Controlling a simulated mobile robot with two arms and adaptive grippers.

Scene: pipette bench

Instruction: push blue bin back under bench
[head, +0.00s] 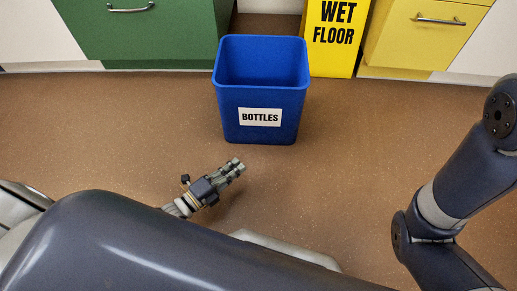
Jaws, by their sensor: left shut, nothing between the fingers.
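The blue bin (261,90) stands upright on the brown floor in the head view, just in front of the bench. It is open at the top, with a white "BOTTLES" label on its front. Its inside looks empty from here. My left gripper (235,166) is low, in front of the bin and slightly left of its middle, apart from it. Its fingers are together with nothing between them, pointing up and right towards the bin's lower front. My right arm shows at the right edge, but its gripper is out of view.
A green cabinet (137,32) with a drawer handle is behind the bin to the left. A yellow "WET FLOOR" sign (333,40) stands behind it to the right, beside a yellow cabinet (418,38). A gap opens between the green cabinet and the sign. The floor (110,130) around is clear.

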